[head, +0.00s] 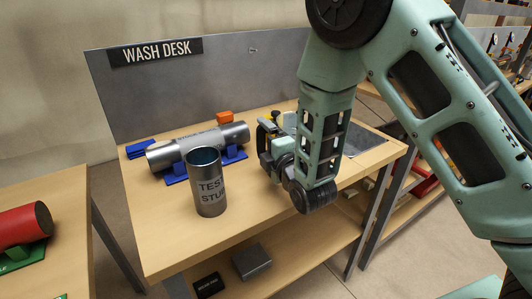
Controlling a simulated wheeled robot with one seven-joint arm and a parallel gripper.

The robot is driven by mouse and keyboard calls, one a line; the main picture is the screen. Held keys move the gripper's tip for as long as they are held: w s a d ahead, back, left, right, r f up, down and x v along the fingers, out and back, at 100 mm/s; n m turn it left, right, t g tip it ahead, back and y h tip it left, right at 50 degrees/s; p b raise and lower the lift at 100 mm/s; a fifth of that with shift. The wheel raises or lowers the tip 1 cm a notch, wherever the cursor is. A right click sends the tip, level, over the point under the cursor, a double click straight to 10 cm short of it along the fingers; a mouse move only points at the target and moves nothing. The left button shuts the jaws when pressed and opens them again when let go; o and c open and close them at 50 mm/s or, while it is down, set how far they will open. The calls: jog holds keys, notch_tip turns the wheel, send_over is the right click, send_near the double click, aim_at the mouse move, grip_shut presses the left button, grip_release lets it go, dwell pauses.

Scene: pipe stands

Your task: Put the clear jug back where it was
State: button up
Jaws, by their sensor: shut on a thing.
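My gripper (268,133) is over the right part of the wash desk (165,245), to the right of the grey pipe. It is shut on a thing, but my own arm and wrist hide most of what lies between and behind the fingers. A pale thing (289,119) shows just behind the gripper, partly covered by my arm. I cannot tell whether it is the clear jug. No other clear jug can be made out in the head view.
An upright grey tube marked TEST (210,188) stands near the front edge. Behind it a grey pipe (178,148) lies on blue stands. An orange block (224,117) and a blue item (140,149) are at the back. A grey recessed area (362,138) is at right.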

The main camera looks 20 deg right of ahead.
jog(key=shift+f, duration=1.55)
jog(key=shift+f, duration=0.1)
jog(key=shift+f, duration=0.15)
jog(key=o, duration=0.9)
jog(key=shift+r, duration=0.25)
jog(key=b+v, duration=0.1)
jog(key=v, duration=0.8)
jog(key=shift+s+f+b, duration=0.1)
jog(key=shift+s+b, duration=0.2)
jog(key=shift+b, duration=0.05)
jog(key=shift+s+d+r+p, duration=0.1)
jog(key=shift+r+p, duration=0.25)
jog(key=shift+p, duration=0.85)
jog(key=s+p, duration=0.1)
jog(key=p, duration=0.2)
jog(key=shift+s+d+f, duration=0.1)
jog(key=shift+s+d, duration=0.05)
jog(key=shift+s, duration=0.05)
jog(key=shift+s+d+f+p, duration=0.1)
jog(key=shift+s+f+p, duration=0.05)
jog(key=shift+s+p, duration=0.25)
